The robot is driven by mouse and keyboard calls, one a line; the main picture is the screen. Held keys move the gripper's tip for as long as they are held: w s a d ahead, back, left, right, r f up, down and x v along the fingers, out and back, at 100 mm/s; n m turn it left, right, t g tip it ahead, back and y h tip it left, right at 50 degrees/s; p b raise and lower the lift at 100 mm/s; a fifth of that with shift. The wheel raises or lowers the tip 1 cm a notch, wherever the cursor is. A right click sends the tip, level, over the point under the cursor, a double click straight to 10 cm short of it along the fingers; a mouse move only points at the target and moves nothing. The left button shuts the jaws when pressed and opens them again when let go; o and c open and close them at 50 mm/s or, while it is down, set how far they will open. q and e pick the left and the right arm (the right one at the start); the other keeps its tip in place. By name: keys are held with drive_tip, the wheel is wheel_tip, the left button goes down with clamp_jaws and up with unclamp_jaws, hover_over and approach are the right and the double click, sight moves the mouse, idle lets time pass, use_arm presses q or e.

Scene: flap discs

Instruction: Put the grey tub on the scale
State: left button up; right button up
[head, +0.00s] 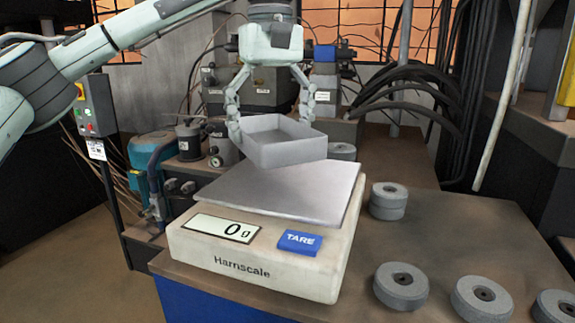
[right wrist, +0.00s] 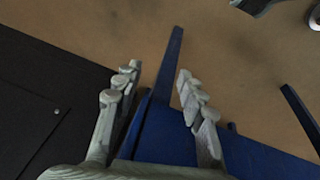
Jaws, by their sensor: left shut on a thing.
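The grey tub (head: 288,153), a shallow open box, hangs from my left gripper (head: 270,112), whose fingers are shut on it at its left and right sides. The tub looks empty and is slightly tilted. It is over the far edge of the scale's plate in the head view; the exact gap to the plate is hard to tell. The scale (head: 250,262) is off-white with a flat grey plate (head: 285,195), and its display reads 0. My right gripper (right wrist: 158,72) shows in the right wrist view with its fingers apart and nothing between them.
Several grey flap discs (head: 401,286) lie on the brown bench (head: 455,235) right of the scale, some stacked (head: 388,200). Dark machinery and cables (head: 440,80) stand behind. In the right wrist view, a blue frame (right wrist: 170,140) lies beneath the right gripper.

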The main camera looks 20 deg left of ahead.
sight(287, 178)
use_arm(q)
drive_tip(key=shift+w+d+f, duration=0.8)
drive_tip(key=shift+w+d, duration=0.15)
drive_tip(key=shift+d, duration=0.05)
drive_tip(key=shift+f, duration=1.95)
use_arm(e)
drive_tip(key=shift+w+r, duration=0.1)
drive_tip(key=shift+r, duration=0.2)
use_arm(q)
drive_tip(key=shift+f, duration=0.1)
drive_tip(key=o, duration=1)
use_arm(e)
drive_tip(key=shift+r, duration=0.1)
